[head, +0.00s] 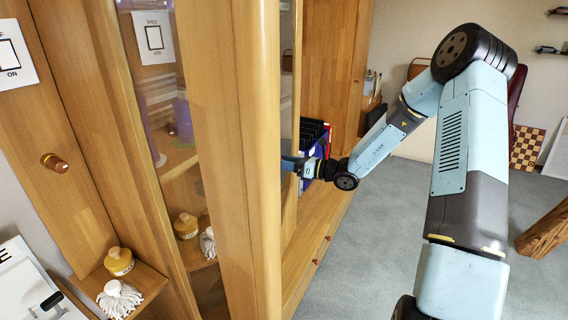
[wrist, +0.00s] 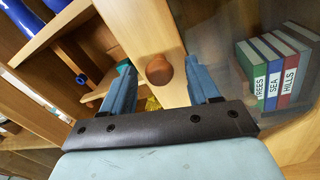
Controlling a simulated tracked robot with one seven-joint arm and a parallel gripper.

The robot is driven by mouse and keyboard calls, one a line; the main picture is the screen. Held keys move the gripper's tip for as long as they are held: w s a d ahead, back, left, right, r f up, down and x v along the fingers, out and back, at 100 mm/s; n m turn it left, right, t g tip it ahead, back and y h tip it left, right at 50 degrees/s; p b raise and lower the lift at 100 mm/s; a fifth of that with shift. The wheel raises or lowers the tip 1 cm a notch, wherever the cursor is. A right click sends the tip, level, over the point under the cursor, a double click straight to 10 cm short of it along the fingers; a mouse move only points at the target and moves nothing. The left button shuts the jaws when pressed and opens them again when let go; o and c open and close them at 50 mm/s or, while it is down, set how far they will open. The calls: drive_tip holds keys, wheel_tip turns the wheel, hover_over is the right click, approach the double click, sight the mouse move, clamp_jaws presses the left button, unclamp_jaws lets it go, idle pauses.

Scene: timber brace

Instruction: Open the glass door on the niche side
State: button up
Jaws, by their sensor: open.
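A round wooden knob (wrist: 158,70) sits on a pale wooden door stile (wrist: 140,30) in the wrist view. The glass door pane (wrist: 220,60) is right of the stile, with several books (wrist: 272,70) showing in it. My gripper (wrist: 159,82) is open, one blue finger on each side of the knob. I cannot tell whether either finger touches it. In the head view my gripper (head: 293,165) reaches behind the rounded cabinet edge, which hides its fingertips and the knob. I cannot tell whether the door is ajar.
A nearer glass pane (head: 160,110) and a wooden post (head: 265,150) stand left of my arm. A small shelf holds a yellow pot (head: 118,261) and a white mop head (head: 119,298). Dark folders (head: 315,136) stand beyond my gripper. Grey floor at right is mostly clear, with a wooden beam (head: 545,230).

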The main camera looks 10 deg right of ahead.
drive_tip(key=shift+w+a, duration=0.1)
drive_tip(key=shift+a, duration=0.25)
clamp_jaws()
idle(0.4)
